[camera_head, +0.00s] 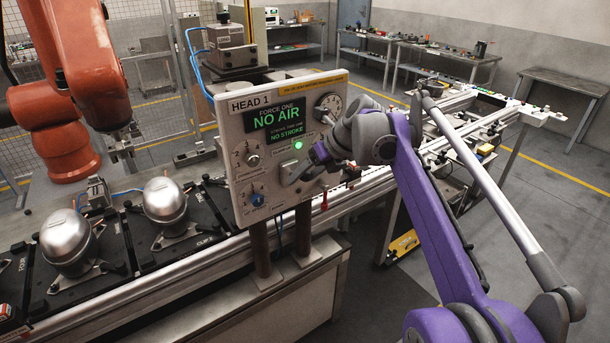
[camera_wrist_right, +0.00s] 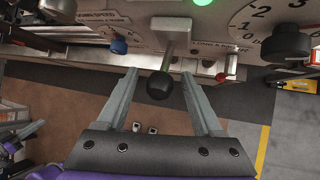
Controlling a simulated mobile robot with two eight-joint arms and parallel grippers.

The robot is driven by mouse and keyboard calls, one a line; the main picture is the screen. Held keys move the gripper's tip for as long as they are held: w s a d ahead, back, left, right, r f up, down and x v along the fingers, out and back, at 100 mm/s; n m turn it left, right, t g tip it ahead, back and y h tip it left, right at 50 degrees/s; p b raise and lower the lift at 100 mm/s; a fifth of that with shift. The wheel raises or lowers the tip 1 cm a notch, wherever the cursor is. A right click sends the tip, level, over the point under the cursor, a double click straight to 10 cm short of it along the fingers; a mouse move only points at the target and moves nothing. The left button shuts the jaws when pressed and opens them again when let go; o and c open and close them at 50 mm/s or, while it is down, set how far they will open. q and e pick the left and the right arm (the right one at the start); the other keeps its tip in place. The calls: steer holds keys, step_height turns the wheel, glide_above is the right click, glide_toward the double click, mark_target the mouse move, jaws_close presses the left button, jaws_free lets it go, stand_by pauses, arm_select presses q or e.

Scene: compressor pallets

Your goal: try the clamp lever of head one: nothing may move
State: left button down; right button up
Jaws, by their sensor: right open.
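The head one panel (camera_head: 240,130) stands upright, its screen (camera_head: 279,117) reading NO AIR and NO STROKE. In the right wrist view a lever with a grey shaft (camera_wrist_right: 171,48) and a black ball knob (camera_wrist_right: 160,86) sticks out from the panel. My right gripper (camera_wrist_right: 160,74) is open, with one finger on each side of the ball knob and a visible gap on both sides. In the head view my right gripper (camera_head: 316,158) is at the panel's lower right, and my wrist hides part of the panel there. My left gripper is not in view.
The panel also carries a lit green lamp (camera_head: 298,145), a blue knob (camera_head: 257,199) and a round dial (camera_head: 328,106). Two silver compressor domes (camera_head: 68,237) (camera_head: 164,200) sit on pallets at the left. An orange robot arm (camera_head: 75,60) stands behind them. Open floor lies at the right.

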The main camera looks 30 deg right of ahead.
steer(key=v, duration=1)
steer(key=shift+r, duration=0.2)
steer(key=shift+s, duration=0.15)
